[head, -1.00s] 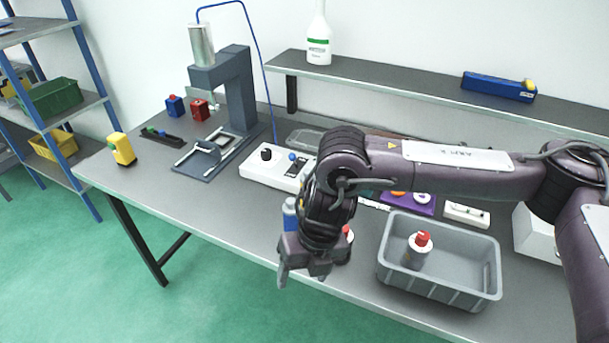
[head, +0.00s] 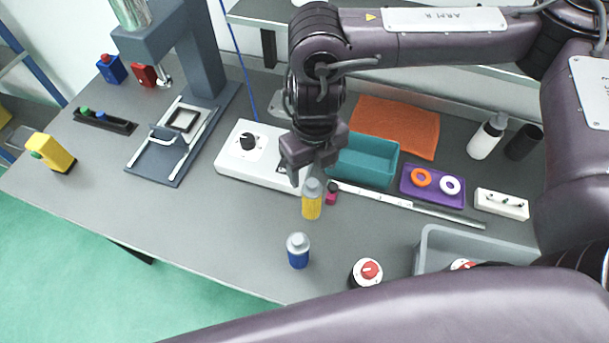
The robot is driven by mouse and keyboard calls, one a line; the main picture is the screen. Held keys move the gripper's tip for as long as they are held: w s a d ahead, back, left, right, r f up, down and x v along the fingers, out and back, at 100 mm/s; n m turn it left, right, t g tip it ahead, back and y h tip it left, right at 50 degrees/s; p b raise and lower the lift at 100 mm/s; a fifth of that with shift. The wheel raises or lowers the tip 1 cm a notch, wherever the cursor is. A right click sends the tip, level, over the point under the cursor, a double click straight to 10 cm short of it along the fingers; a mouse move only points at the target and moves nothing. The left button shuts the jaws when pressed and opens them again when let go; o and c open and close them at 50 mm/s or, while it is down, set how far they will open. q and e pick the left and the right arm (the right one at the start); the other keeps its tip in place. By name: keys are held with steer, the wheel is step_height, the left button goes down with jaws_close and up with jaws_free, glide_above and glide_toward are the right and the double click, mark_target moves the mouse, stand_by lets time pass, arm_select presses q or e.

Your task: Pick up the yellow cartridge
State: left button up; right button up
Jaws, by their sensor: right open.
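The yellow cartridge (head: 311,203) stands upright on the grey table, with a grey cap. My right gripper (head: 313,172) points down with its jaws open, just above and behind the cartridge in the picture. I cannot tell whether a finger touches the cap. Nothing is held in it. My left gripper is not in view.
A white control box (head: 232,160), a small magenta block (head: 332,196), a teal bin (head: 368,160) and a grey crate (head: 427,243) are close by. Table left of the blue cartridge is clear.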

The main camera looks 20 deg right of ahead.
mark_target(312, 190)
steer(key=shift+s+f, duration=0.55)
steer(key=shift+f, duration=0.6)
step_height(312, 190, down, 5)
steer(key=shift+a+r+p, duration=0.15)
steer(key=shift+r+p, duration=0.05)
steer(key=shift+p, duration=0.3)
steer(key=shift+w+f, duration=0.1)
steer(key=shift+c, duration=0.7)
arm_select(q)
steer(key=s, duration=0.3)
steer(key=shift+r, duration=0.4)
arm_select(e)
steer(key=c, duration=0.9)
steer(key=shift+c, duration=0.2)
